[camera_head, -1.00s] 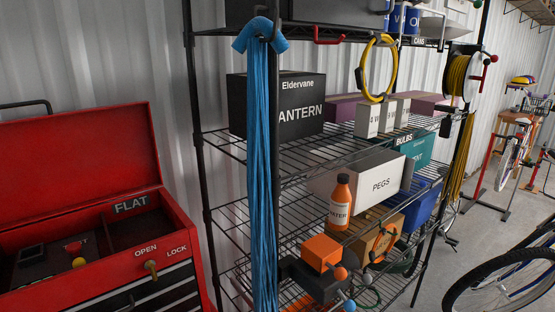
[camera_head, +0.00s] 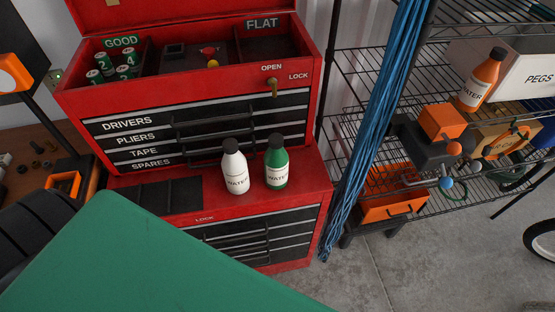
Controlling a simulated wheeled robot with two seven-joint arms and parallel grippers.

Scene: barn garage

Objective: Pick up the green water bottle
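The green water bottle (camera_head: 276,163) stands upright on the ledge of the red tool chest, with a dark cap and a pale label. A white water bottle (camera_head: 234,167) stands upright close on its left. An orange water bottle (camera_head: 481,80) stands on the wire shelf at the right. Neither of my grippers shows in the view.
The red tool chest (camera_head: 313,62) has an open top tray with green cans, and drawers below. Blue cords (camera_head: 371,130) hang right of the bottles beside the wire shelf rack (camera_head: 350,72). A large green surface (camera_head: 150,265) fills the lower left. Concrete floor (camera_head: 400,262) is clear at lower right.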

